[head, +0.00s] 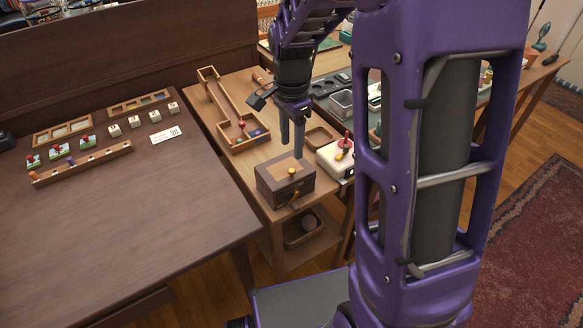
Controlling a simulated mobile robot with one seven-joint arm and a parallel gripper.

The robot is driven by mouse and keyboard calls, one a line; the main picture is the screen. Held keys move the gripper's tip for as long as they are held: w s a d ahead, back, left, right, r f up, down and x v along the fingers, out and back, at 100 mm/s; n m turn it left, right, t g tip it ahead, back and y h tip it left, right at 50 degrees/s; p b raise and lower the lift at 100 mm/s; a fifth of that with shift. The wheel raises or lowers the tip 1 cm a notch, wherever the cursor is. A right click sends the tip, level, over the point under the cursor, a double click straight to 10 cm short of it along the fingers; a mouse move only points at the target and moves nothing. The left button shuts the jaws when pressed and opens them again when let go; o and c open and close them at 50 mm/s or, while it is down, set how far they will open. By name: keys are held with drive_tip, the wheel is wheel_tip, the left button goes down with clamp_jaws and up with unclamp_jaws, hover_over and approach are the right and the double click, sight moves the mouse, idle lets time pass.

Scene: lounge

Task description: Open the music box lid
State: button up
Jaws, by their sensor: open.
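The music box (276,186) is a small brown wooden box near the front edge of the light wooden table.
A white box with a red joystick (345,147) stands close right of the music box. A wooden tray (321,138) lies behind, and a long wooden track (222,100) to the left. A large dark table (120,225) fills the left. A basket (303,228) sits on the shelf below.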

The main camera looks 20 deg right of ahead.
sight(292, 170)
wheel_tip(292, 170, down, 8)
drive_tip(key=shift+f+b, duration=0.1)
drive_tip(key=shift+b, duration=0.55)
clamp_jaws()
idle(1.1)
